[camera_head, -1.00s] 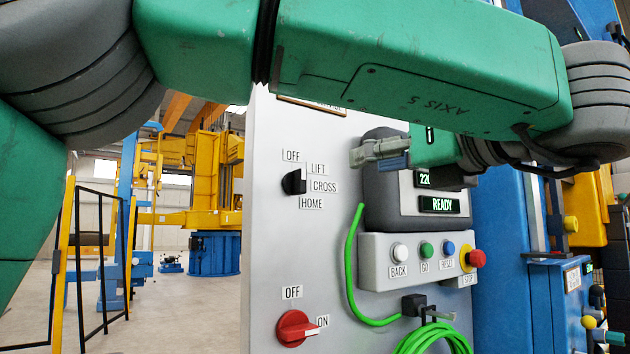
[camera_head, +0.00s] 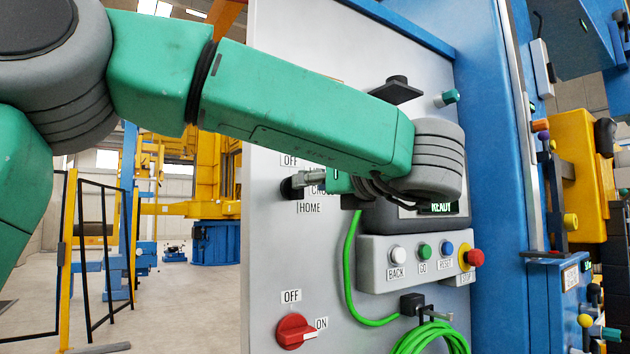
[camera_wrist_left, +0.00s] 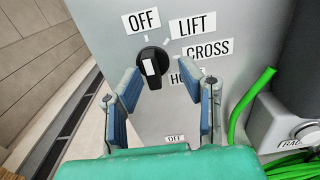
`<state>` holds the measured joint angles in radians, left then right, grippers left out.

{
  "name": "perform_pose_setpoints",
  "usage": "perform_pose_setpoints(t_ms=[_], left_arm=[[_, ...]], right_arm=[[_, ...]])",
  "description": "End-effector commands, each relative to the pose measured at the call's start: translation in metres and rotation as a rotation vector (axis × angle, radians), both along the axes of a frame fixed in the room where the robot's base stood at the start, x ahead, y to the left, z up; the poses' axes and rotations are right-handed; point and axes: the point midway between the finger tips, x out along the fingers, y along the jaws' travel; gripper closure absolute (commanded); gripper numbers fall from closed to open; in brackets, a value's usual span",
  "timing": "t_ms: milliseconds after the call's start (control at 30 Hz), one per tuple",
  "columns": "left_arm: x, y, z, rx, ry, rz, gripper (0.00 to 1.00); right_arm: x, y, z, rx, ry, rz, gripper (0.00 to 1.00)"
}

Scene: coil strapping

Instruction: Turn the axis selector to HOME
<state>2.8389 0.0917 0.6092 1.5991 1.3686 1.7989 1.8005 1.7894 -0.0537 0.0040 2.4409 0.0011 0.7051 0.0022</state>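The axis selector is a black knob (camera_head: 287,188) on the grey panel, with OFF, LIFT, CROSS and HOME labels around it. In the left wrist view the knob (camera_wrist_left: 153,58) carries a white mark; I cannot tell for sure which label it points to. My left gripper (camera_head: 304,182) is at the selector and partly covers LIFT and CROSS in the head view. In the wrist view its two blue-padded fingers (camera_wrist_left: 160,80) are spread, with the knob between their tips and gaps at both sides. A finger partly hides the HOME label (camera_wrist_left: 186,76). My right gripper is not in view.
Below the selector is a red OFF/ON switch (camera_head: 295,331). To the right are a button box (camera_head: 410,276) with a red stop button (camera_head: 474,257), a partly hidden READY display (camera_head: 440,208), and a green cable (camera_head: 349,270).

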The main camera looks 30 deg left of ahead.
Motion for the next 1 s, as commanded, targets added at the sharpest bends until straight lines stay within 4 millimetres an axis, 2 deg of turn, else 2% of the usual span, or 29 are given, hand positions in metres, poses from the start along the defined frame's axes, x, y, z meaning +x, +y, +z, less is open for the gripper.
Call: perform_pose_setpoints(t_ms=[133, 200, 233, 733, 1000], left_arm=[[0.000, 0.010, -0.002, -0.008, 0.000, 0.001, 0.66], [0.000, 0.012, -0.002, -0.009, 0.001, 0.001, 0.91], [0.000, 0.013, -0.002, -0.009, 0.001, 0.001, 1.00], [0.001, 0.006, -0.002, -0.001, 0.015, 0.003, 1.00], [0.001, 0.003, -0.003, 0.043, 0.119, 0.004, 1.00]], right_arm=[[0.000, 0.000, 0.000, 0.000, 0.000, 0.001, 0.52], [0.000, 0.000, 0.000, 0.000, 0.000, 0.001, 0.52], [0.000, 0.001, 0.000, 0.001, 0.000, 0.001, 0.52], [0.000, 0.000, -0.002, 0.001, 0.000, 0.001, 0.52], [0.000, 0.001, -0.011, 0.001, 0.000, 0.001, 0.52]])
